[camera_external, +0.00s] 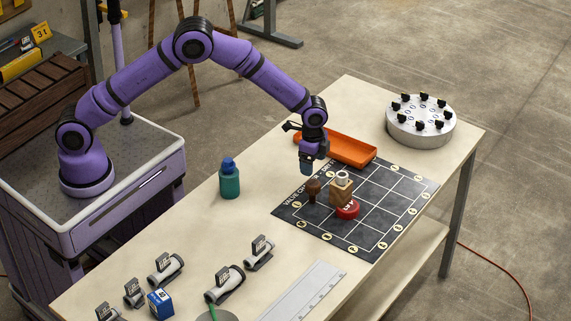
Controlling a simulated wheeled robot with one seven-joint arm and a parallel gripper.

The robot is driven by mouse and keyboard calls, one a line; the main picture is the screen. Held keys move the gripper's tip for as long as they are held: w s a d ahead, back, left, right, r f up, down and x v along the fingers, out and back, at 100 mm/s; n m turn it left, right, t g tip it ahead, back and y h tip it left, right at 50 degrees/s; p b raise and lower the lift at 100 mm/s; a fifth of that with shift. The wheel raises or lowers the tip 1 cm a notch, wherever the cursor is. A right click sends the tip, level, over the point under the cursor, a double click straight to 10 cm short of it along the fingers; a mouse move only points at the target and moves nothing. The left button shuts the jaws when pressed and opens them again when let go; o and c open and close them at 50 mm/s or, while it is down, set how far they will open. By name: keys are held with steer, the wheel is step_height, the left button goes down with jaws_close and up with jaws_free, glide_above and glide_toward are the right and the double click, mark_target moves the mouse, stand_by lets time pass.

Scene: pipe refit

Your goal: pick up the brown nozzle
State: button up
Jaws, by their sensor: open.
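The brown nozzle (313,190) appears to be the small dark brown piece with a rounded top, upright on the left part of the black gridded mat (398,203). Just right of it stands a tan-brown block with a white top (341,186). A round red piece with white lettering (348,210) is at the block's foot. My gripper (306,168) points down above and slightly left of the brown nozzle, apart from it. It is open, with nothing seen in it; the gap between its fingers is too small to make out.
An orange tray (350,150) lies behind the mat, close to my gripper. A round grey holder with black knobs (420,124) stands at the far right. A green bottle with a blue cap (229,180) stands left. Several grey fittings (225,286) and a ruler (304,293) lie in front.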

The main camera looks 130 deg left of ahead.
mark_target(313, 184)
steer(key=f, duration=0.1)
steer(key=a+f, duration=0.1)
steer(key=f, duration=0.1)
steer(key=shift+s+a, duration=0.25)
steer(key=shift+a, duration=0.05)
step_height(313, 184, down, 10)
steer(key=shift+s+a+f, duration=0.1)
steer(key=shift+s+f, duration=0.05)
steer(key=shift+f, duration=0.05)
steer(key=c, duration=1)
